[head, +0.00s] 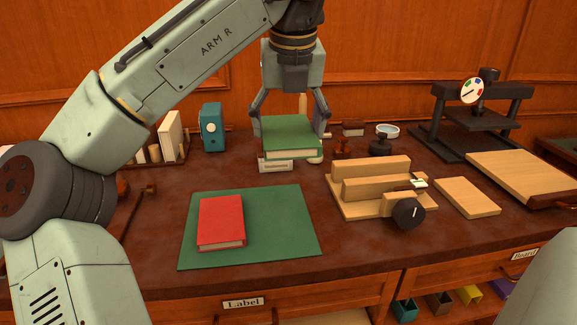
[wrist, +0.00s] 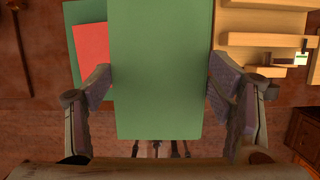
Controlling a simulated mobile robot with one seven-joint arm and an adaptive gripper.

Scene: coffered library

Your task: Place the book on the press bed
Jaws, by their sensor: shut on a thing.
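My gripper (head: 290,128) is shut on a green book (head: 291,140), its fingers on the two sides. The book is held about level above the back middle of the desk, cover up, page edges facing the head camera. In the wrist view, the green book (wrist: 160,60) fills the middle between the fingers of my gripper (wrist: 160,88). A black book press (head: 478,117) stands at the back right, well to the right of my gripper. Its dark bed (head: 445,142) is partly hidden under the frame and plate.
A red book (head: 221,219) lies on a green mat (head: 285,240). A wooden slotted jig (head: 345,208) with a black knob and a small board (head: 467,197) lie between mat and press. A large wooden board (head: 525,172) lies before the press. A small label block (head: 275,165) is below the held book.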

